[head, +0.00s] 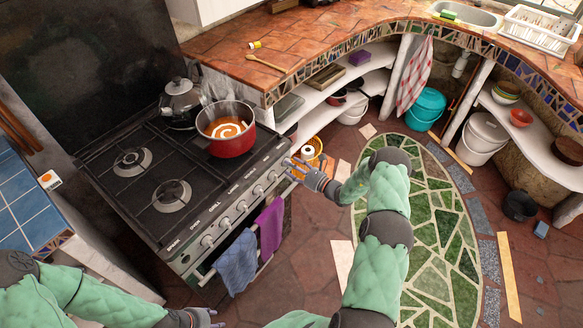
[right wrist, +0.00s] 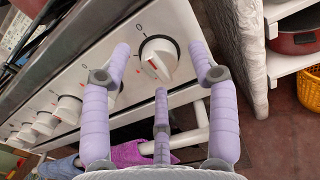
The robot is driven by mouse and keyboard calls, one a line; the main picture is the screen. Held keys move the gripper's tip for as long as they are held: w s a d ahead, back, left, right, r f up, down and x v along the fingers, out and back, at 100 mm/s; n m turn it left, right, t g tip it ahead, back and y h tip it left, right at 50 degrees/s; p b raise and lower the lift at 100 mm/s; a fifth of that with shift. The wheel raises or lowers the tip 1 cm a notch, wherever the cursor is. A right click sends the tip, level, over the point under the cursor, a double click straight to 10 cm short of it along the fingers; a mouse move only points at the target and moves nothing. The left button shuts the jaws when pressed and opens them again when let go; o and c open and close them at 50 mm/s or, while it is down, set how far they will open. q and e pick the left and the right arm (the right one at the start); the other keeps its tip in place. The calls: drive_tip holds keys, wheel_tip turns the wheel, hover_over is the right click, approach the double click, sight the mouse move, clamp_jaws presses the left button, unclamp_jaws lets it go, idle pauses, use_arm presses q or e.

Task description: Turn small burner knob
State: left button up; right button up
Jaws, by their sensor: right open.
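A stove (head: 180,262) has a row of white round knobs (head: 242,206) along its front edge. My right gripper (head: 297,168) is open at the right end of the row. In the right wrist view its three lavender fingers (right wrist: 160,72) spread around the end knob (right wrist: 158,52), which has a red mark and a 0 printed above it. I cannot tell whether any finger touches it. My left gripper (head: 203,317) is low at the bottom edge, partly cut off, its opening unclear.
A blue towel (head: 237,264) and a purple towel (head: 270,228) hang on the oven rail below the knobs. The counter (head: 220,57) curves away to the right.

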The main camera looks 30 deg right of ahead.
drive_tip(key=shift+w+a, duration=0.15)
drive_tip(key=shift+w, duration=0.25)
drive_tip(key=c, duration=1.2)
drive_tip(key=shift+o, duration=0.2)
drive_tip(key=shift+n, duration=0.3)
drive_tip(key=n+b, duration=0.1)
drive_tip(key=n, duration=0.4)
drive_tip(key=n+b, duration=0.2)
drive_tip(key=n, duration=0.4)
drive_tip(key=shift+n, duration=0.3)
